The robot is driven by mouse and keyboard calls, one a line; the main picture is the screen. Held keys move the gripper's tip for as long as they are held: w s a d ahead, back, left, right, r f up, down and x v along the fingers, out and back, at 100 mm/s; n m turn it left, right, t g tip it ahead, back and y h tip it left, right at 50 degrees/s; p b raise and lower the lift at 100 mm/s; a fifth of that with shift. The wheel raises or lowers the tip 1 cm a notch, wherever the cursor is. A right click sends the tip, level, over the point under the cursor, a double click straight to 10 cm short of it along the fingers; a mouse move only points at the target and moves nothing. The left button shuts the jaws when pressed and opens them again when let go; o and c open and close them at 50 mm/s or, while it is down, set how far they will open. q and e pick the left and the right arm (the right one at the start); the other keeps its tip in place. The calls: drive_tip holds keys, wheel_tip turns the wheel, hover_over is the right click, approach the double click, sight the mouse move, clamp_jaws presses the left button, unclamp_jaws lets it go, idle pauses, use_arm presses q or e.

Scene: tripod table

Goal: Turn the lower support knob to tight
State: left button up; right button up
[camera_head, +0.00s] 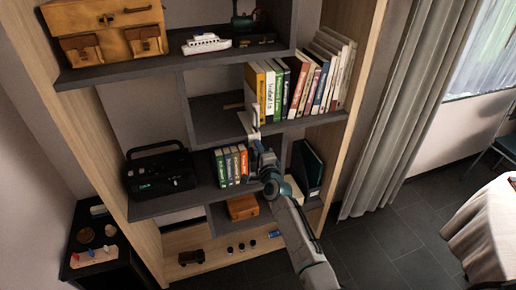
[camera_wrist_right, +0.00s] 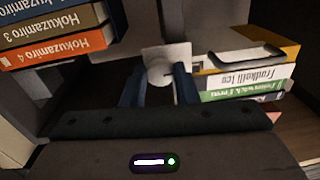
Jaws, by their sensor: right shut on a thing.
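The lower support knob (camera_wrist_right: 160,72) is a pale round knob on a light square plate (camera_wrist_right: 166,52) in the right wrist view. My right gripper (camera_wrist_right: 160,90) has its two blue fingers on either side of the knob, shut on it. In the head view my right gripper (camera_head: 256,146) reaches up to the shelf divider, below a whitish bracket (camera_head: 254,122). The knob is hidden there by the gripper. I cannot read the knob's turn position. My left gripper is not in view.
Books (camera_head: 230,166) stand close left of the gripper, and a longer row (camera_head: 305,85) stands on the shelf above. A dark file holder (camera_head: 307,168) is to the right. A black radio (camera_head: 160,172) sits left. Shelf boards and the divider leave little room around the gripper.

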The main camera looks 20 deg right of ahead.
drive_tip(key=shift+m, duration=0.7)
drive_tip(key=o, duration=1)
drive_tip(key=s+p, duration=0.2)
drive_tip(key=s, duration=0.8)
drive_tip(key=shift+s+f, duration=0.3)
drive_tip(key=shift+s, duration=0.1)
drive_tip(key=shift+d, duration=0.1)
